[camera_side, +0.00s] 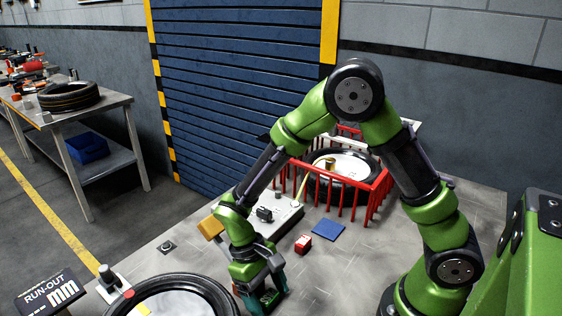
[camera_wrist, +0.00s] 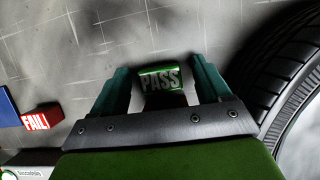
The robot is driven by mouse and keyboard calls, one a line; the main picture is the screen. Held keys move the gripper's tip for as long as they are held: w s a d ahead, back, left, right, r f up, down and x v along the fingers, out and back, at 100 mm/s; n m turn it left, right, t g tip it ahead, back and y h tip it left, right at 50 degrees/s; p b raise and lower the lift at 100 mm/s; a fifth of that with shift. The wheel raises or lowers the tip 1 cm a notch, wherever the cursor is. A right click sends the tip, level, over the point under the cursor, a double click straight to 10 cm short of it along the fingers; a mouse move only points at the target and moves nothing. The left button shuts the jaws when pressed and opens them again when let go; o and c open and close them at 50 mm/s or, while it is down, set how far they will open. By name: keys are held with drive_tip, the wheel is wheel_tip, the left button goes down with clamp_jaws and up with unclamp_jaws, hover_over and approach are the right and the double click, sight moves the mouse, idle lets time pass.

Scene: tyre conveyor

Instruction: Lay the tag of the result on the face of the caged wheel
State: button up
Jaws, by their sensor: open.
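The green PASS tag (camera_wrist: 159,80) lies on the tabletop in the wrist view, between the two teal fingers of my gripper (camera_wrist: 161,66). My gripper is open, with a finger on each side of the tag. In the side view my gripper (camera_side: 263,299) is low over the table, and the PASS tag cannot be made out there. The red FAIL tag (camera_side: 303,243) lies on the table, also in the wrist view (camera_wrist: 42,117). The caged wheel (camera_side: 325,185) lies inside a red rail cage (camera_side: 374,205) at the back; its pale face is partly visible.
Another wheel (camera_side: 212,295) lies at the front, close to my gripper. A RUN-OUT sign (camera_side: 50,289) and a dial gauge (camera_side: 106,275) stand left of it.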

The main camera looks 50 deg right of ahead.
drive_tip(key=v, duration=1.2)
drive_tip(key=s+d+r+m+t+y, duration=0.1)
drive_tip(key=s+d+r+m+t, duration=0.1)
drive_tip(key=s+d+r+t, duration=0.2)
drive_tip(key=s+d+r+m+t+y, duration=0.1)
drive_tip(key=s+d+r+t, duration=0.3)
drive_tip(key=r+t, duration=0.3)
drive_tip(key=shift+s+d+r+m, duration=0.4)
drive_tip(key=shift+d+r, duration=0.35)
drive_tip(key=shift+r, duration=0.2)
drive_tip(key=shift+s+d+t, duration=0.1)
drive_tip(key=shift+t, duration=0.2)
drive_tip(key=shift+c, duration=1)
drive_tip(key=c, duration=0.6)
